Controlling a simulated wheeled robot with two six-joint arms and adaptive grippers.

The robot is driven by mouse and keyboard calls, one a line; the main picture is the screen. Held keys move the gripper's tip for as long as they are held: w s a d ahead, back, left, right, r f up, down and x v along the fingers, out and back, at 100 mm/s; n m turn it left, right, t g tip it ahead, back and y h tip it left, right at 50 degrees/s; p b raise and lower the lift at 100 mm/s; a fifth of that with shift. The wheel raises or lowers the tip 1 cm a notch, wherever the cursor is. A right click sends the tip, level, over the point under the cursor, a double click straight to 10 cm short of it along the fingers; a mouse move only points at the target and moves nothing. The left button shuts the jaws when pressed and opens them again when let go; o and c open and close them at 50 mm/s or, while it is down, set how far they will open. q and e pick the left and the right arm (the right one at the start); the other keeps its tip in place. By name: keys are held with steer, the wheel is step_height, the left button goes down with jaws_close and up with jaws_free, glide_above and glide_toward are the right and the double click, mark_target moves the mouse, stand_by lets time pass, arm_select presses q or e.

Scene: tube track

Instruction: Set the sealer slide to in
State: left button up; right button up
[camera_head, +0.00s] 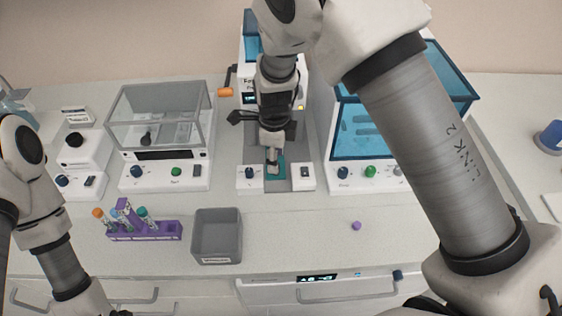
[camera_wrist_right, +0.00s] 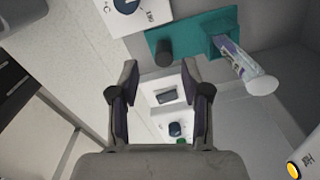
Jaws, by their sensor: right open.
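The sealer is the white machine at the back centre. Its teal slide (camera_head: 281,174) lies at the front of the grey channel, between the knob panel and the switch panel. In the right wrist view the slide (camera_wrist_right: 187,41) carries a dark upright peg (camera_wrist_right: 165,51) and a tilted clear tube (camera_wrist_right: 240,65) with a pale end. My right gripper (camera_head: 272,158) points down over the slide and partly hides it. Its fingers (camera_wrist_right: 160,88) are open with nothing between them, and the peg appears beyond their tips. My left gripper is out of view; only its arm shows.
An orange handle (camera_head: 225,92) sticks out left of the sealer. A clear-lidded machine (camera_head: 158,174) stands left and a blue-windowed one (camera_head: 357,175) right. A purple tube rack (camera_head: 160,232), grey bin (camera_head: 217,237) and purple cap (camera_head: 356,226) are in front. The counter between bin and cap is clear.

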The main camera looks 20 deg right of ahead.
steer(key=f, duration=0.4)
steer(key=shift+w+f+p, duration=0.2)
steer(key=shift+w+p, duration=0.1)
steer(key=shift+w, duration=0.1)
steer(key=shift+s+r, duration=0.15)
steer(key=shift+s, duration=0.1)
steer(key=shift+c, duration=0.7)
jaws_close()
steer(key=shift+w+d+b, duration=0.15)
steer(key=shift+w+d, duration=0.05)
steer(key=shift+w, duration=0.5)
steer(key=shift+w+d+b, duration=0.2)
steer(key=shift+w, duration=0.55)
steer(key=shift+w+d+b, duration=0.15)
steer(key=shift+w+d, duration=0.05)
steer(key=shift+w, duration=0.5)
steer(key=shift+o, duration=0.7)
jaws_free()
steer(key=shift+s, duration=0.1)
